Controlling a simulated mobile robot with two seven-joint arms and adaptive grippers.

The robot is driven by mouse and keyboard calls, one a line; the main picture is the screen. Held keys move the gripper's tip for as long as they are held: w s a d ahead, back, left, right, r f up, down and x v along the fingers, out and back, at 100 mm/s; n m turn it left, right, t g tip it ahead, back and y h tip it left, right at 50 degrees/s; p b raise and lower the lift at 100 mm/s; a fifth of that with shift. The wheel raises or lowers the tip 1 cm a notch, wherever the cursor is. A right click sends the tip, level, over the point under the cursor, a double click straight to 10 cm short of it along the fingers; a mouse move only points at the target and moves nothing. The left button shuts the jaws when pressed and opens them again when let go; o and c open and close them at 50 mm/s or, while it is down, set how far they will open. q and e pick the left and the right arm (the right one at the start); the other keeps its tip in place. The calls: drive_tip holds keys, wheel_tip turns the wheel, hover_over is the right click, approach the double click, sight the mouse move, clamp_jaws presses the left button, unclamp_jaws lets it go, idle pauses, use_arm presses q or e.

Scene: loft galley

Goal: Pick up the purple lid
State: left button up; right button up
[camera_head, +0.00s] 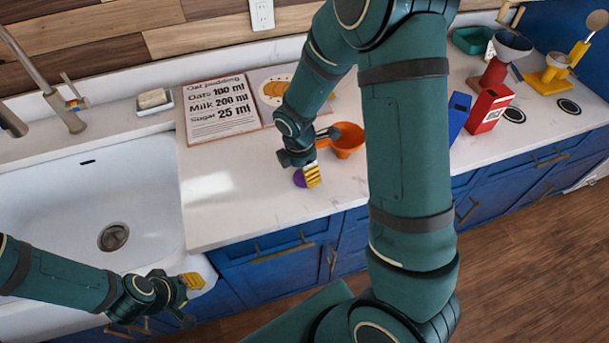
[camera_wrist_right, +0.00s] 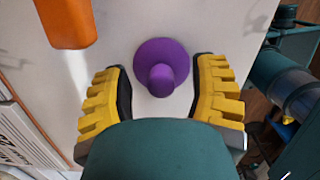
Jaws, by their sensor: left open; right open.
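The purple lid (camera_head: 299,179) lies on the white counter near its front edge, partly hidden by my right gripper in the head view. In the right wrist view the purple lid (camera_wrist_right: 162,68) is a round disc with a knob toward the camera. My right gripper (camera_head: 312,176) is open above it. In the wrist view its yellow fingers (camera_wrist_right: 162,98) stand on both sides of the knob, apart from it. My left gripper (camera_head: 190,295) is open and empty in front of the sink's front edge.
An orange funnel-like bowl (camera_head: 348,138) stands close beside the right gripper. A recipe card (camera_head: 218,108) lies behind. Blue (camera_head: 459,115) and red (camera_head: 489,108) boxes stand to the right. The sink (camera_head: 60,200) is at left.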

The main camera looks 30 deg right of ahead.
drive_tip(key=shift+d+f, duration=0.1)
drive_tip(key=shift+f, duration=0.45)
clamp_jaws()
drive_tip(key=shift+r, duration=0.1)
